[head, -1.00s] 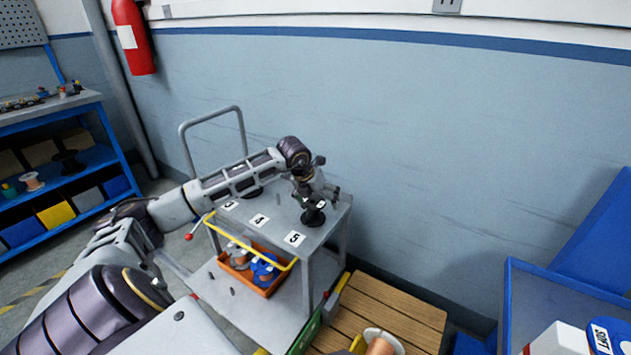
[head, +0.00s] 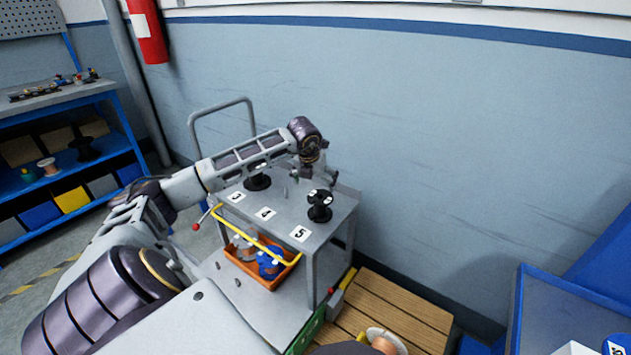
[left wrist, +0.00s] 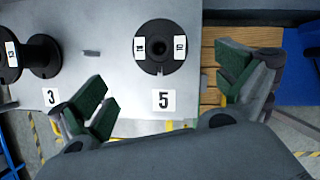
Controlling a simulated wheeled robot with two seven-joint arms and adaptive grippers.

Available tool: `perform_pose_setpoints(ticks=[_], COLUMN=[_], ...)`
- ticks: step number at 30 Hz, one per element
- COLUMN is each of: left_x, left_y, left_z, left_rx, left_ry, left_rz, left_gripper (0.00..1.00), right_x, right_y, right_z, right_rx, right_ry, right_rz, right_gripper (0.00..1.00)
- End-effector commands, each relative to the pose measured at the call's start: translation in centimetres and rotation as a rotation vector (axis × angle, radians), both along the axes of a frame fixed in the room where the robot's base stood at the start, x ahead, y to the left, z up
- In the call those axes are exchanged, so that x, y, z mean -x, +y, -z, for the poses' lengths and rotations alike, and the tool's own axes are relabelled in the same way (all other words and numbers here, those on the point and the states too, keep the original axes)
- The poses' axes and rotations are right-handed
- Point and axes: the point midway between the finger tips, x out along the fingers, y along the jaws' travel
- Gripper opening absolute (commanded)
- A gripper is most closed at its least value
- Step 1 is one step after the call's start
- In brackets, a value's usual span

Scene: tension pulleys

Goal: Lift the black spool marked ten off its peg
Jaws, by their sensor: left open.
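A black spool (head: 320,205) stands upright on the trolley top behind the 5 label. In the left wrist view this spool (left wrist: 160,66) is seen from above, with small white labels on its flange; the right one appears to read 10. My left gripper (head: 326,180) is open and empty above the trolley, apart from the spool at 5. In the left wrist view its fingers (left wrist: 165,88) are spread wide, with the spool between and beyond them. My right gripper is out of view.
The grey trolley (head: 281,225) has labels 3, 4 and 5, a bare peg near 4, and a yellow rail (head: 252,240). An orange bin (head: 259,264) sits on its lower shelf. A wooden pallet (head: 400,308) with a copper spool (head: 386,340) is at the right.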

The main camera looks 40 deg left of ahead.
Motion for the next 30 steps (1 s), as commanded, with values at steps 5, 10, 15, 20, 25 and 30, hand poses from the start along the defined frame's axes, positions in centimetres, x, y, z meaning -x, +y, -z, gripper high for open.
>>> perform_pose_setpoints(ticks=[5, 10, 15, 20, 25, 30], left_x=[-0.5, -1.1, -1.9, -2.5, -3.3, -4.0], left_y=[0.2, 0.4, 0.7, 0.9, 1.2, 1.5], left_z=[1.3, 3.1, 5.0, 6.8, 8.7, 10.4], left_rx=[0.001, 0.002, 0.001, 0.002, 0.002, 0.001], left_ry=[0.000, 0.000, 0.000, 0.000, 0.000, 0.000], left_rz=[0.000, -0.001, -0.001, -0.001, -0.001, -0.001], left_gripper=[1.00, 1.00, 1.00, 1.00, 1.00, 1.00], right_x=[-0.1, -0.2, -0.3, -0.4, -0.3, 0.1], right_y=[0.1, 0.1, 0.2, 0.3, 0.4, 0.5], right_z=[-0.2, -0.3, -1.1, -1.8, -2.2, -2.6], right_rx=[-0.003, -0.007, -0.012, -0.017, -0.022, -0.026], right_ry=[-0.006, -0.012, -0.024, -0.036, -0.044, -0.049], right_rz=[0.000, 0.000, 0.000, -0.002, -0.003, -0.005], right_gripper=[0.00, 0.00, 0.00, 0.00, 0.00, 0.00])
